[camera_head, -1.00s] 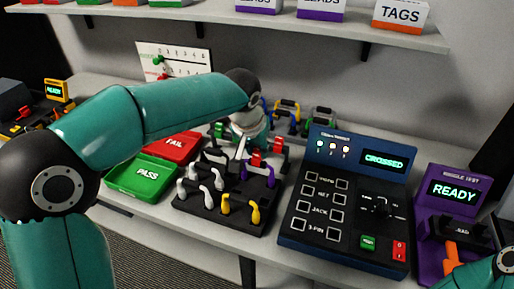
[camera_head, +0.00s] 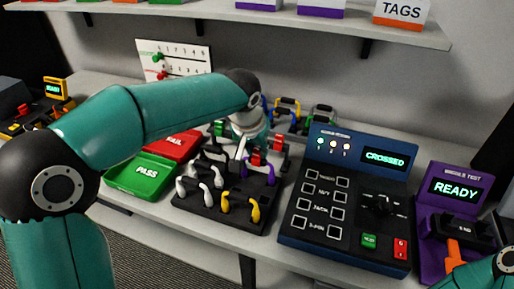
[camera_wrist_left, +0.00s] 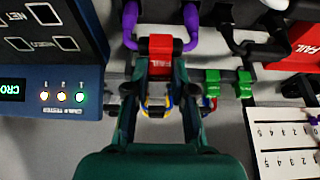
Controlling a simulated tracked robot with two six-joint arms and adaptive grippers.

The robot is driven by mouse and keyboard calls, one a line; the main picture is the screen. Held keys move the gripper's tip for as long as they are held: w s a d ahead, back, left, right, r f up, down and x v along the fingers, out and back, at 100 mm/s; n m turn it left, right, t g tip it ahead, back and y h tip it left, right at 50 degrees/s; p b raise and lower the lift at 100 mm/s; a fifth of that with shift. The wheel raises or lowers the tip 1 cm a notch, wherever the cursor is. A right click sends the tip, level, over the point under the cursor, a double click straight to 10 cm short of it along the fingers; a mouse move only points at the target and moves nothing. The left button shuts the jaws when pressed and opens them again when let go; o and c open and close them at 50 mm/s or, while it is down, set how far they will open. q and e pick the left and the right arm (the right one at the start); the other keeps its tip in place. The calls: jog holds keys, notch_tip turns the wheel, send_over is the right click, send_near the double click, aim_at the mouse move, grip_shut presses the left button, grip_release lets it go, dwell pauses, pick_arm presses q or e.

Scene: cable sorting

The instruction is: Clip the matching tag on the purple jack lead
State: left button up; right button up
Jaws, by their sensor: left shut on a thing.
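The purple jack lead (camera_head: 262,169) stands in the black lead rack (camera_head: 188,213) among black, white and yellow leads. Its two purple ends (camera_wrist_left: 191,24) show at the top of the left wrist view. My left gripper (camera_wrist_left: 161,66) is shut on a red FAIL tag (camera_wrist_left: 160,45), which sits between its fingertips close to the purple lead. I cannot tell whether the tag touches the lead. In the head view the tag (camera_head: 256,158) shows beside the lead, and my arm partly hides the gripper. My right gripper is out of view; only part of that arm shows at lower right.
The blue cable tester (camera_head: 345,190) reads CROSSED, right of the rack. Green PASS (camera_head: 140,175) and red FAIL (camera_head: 180,146) trays lie left. Green tags (camera_wrist_left: 212,84) and another red tag (camera_head: 278,144) sit behind the rack. A purple test module (camera_head: 432,205) reads READY.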

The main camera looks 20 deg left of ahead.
pick_arm(q)
jog(key=o, duration=1.4)
jog(key=shift+o, duration=0.2)
jog(key=shift+r, duration=0.1)
jog(key=shift+r+p, duration=3.4)
jog(key=shift+r, duration=0.55)
jog(key=shift+f, duration=0.1)
